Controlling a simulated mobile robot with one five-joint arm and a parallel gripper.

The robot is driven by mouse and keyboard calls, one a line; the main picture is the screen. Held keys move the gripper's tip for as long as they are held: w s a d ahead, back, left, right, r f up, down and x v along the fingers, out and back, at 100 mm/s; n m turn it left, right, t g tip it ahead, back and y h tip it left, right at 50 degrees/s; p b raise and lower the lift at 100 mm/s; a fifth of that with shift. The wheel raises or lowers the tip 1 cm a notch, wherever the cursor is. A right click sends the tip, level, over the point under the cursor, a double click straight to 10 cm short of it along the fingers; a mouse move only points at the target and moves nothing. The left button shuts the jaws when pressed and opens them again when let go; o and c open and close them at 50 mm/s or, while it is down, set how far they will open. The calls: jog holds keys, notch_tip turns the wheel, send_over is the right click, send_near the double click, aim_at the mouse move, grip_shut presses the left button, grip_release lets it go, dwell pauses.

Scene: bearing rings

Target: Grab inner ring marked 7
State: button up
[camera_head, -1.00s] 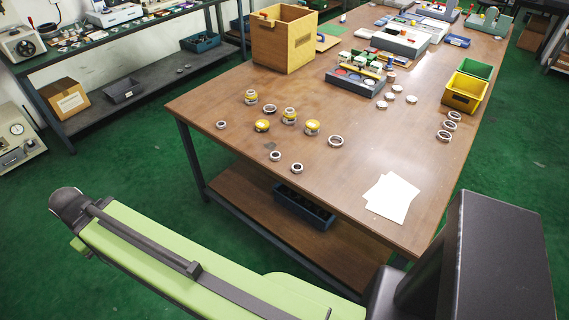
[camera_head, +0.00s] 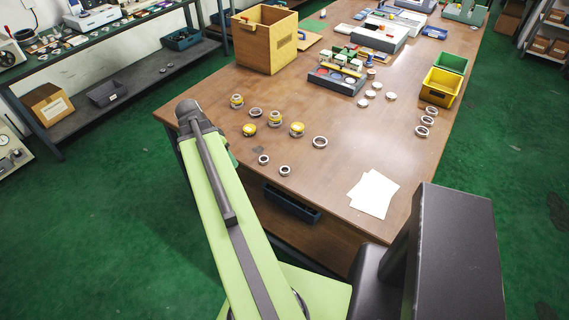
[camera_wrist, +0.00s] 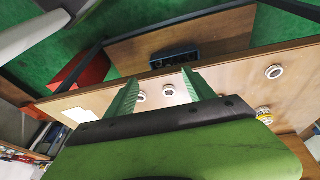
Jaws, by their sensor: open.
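Several metal rings lie on the brown table (camera_head: 350,135), and no number marks can be read on them, so I cannot tell which is 7. Two small rings lie near the front edge, one ring (camera_head: 263,160) left of the other ring (camera_head: 285,170). A larger ring (camera_head: 320,142) lies behind them. Yellow-and-silver stacked rings (camera_head: 274,118) stand further back. In the wrist view my gripper (camera_wrist: 158,77) is open and empty, its two green fingers apart. Two small rings, a left one (camera_wrist: 141,96) and a right one (camera_wrist: 168,90), appear between the fingers, beyond them and not touching.
A wooden box (camera_head: 266,40) stands at the back left. A parts tray (camera_head: 337,80) and a yellow bin (camera_head: 438,88) stand further back. Three rings (camera_head: 427,120) lie near the right edge. White paper (camera_head: 373,194) lies at the front right. The table between is clear.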

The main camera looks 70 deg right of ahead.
jog(key=s+d+r+m+g+p, duration=0.1)
jog(key=s+d+r+m, duration=0.2)
jog(key=s+d+m, duration=0.65)
jog(key=n+b, duration=0.3)
jog(key=b, duration=0.8)
send_near(286, 172)
jog(key=shift+s+a+f, duration=0.1)
jog(key=shift+f, duration=0.6)
jog(key=shift+s, duration=0.1)
jog(key=b+x, duration=0.5)
jog(key=shift+d+f, duration=0.15)
jog(key=shift+d, duration=0.15)
jog(key=shift+r, duration=0.2)
grip_shut()
jog(key=shift+r, duration=0.1)
